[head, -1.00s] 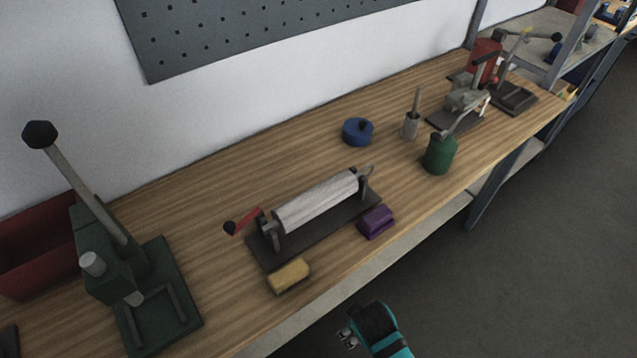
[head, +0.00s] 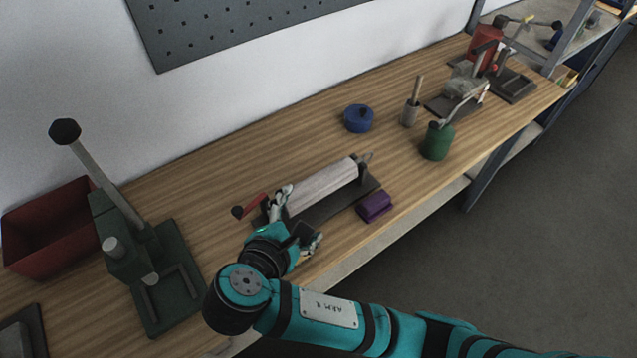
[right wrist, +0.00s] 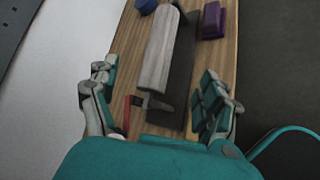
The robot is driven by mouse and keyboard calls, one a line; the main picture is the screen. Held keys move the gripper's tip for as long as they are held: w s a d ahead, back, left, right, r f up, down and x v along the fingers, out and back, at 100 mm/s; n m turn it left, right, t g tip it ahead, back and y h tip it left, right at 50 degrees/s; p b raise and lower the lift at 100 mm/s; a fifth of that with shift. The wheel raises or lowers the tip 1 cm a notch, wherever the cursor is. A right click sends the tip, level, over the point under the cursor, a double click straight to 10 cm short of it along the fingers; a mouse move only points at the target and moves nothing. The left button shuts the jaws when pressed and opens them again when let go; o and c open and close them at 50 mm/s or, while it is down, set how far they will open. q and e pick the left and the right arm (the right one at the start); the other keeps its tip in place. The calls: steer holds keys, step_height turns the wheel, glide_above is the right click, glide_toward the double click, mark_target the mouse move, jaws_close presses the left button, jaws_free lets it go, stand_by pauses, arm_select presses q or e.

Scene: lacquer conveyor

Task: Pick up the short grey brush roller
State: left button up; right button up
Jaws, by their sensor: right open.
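A pale grey roller (head: 325,184) lies across a dark base plate (head: 343,207) on the wooden bench, with a red crank handle (head: 251,206) at its left end. It also shows in the right wrist view (right wrist: 159,50). My right gripper (head: 298,218) is open and empty at the roller's left, crank end. In the right wrist view its fingers (right wrist: 155,88) are spread wide, with the roller ahead between them. My arm and hand hide part of the base. My left gripper is not in view.
A purple block (head: 374,206) lies by the roller base. A green lever press (head: 135,250) and red bin (head: 50,235) stand at left.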

mark_target(322, 184)
steer(key=p+x, duration=0.2)
steer(key=x, duration=0.9)
steer(key=shift+w+f, duration=0.15)
steer(key=shift+w, duration=0.15)
steer(key=shift+w+d+f+p, duration=0.25)
steer(key=shift+w+p, duration=0.1)
steer(key=shift+w, duration=0.1)
steer(key=p+x, duration=0.1)
steer(key=x, duration=0.2)
steer(key=shift+w+f, duration=0.15)
steer(key=shift+f, duration=0.15)
steer(key=shift+w+d+f, duration=0.1)
steer(key=shift+w+f, duration=0.2)
steer(key=c, duration=1.5)
